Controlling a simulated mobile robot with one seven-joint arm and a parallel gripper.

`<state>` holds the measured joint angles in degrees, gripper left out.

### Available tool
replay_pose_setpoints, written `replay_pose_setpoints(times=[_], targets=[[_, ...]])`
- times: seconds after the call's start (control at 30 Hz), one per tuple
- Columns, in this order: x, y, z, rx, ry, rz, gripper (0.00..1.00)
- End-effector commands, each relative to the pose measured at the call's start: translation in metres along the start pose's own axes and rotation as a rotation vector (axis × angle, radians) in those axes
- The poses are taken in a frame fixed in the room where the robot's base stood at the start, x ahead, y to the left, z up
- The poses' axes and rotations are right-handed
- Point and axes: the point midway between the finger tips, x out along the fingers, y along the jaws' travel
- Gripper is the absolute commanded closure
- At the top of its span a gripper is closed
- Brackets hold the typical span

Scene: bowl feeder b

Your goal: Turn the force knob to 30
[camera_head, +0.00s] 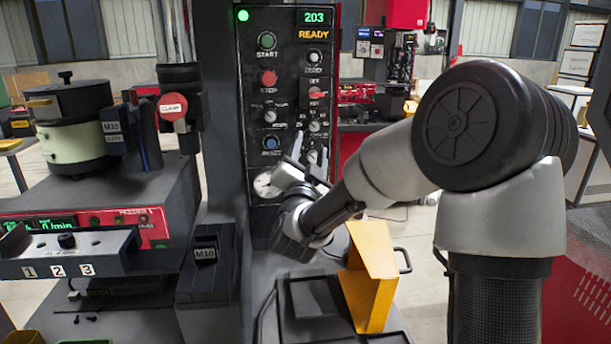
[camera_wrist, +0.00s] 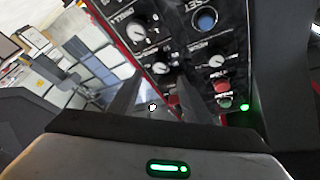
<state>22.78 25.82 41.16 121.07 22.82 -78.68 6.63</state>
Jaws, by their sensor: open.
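The control panel (camera_head: 290,75) stands upright, with buttons and dials in two columns. The likely force knob (camera_head: 314,126) is a small dark dial with a light pointer in the right column, below a red switch; its lettering is too small to read surely. In the wrist view this knob (camera_wrist: 160,68) shows beyond my fingers, apart from them. My gripper (camera_head: 310,153) is open and empty in front of the panel's lower right, just below that knob. Its fingers partly hide the lowest knob, which shows in the wrist view (camera_wrist: 137,33) with lettering like "DWELL".
A blue button (camera_head: 271,143) and a gauge (camera_head: 266,185) are close left of my gripper. The red switch (camera_head: 315,93) is just above the knob. The display (camera_head: 314,35) reads READY. A yellow chute (camera_head: 370,275) stands below my arm. A feeder bowl (camera_head: 75,125) is at left.

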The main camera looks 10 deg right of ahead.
Motion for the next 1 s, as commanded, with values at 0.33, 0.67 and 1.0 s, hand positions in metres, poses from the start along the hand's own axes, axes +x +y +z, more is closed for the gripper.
replay_pose_setpoints(times=[0.33, 0.67, 1.0], targets=[[-0.078, 0.000, 0.001, -0.001, -0.001, -0.002, 0.55], [-0.101, 0.000, 0.000, 0.000, 0.001, 0.000, 0.55], [-0.099, -0.004, -0.003, -0.019, -0.021, -0.002, 0.55]])
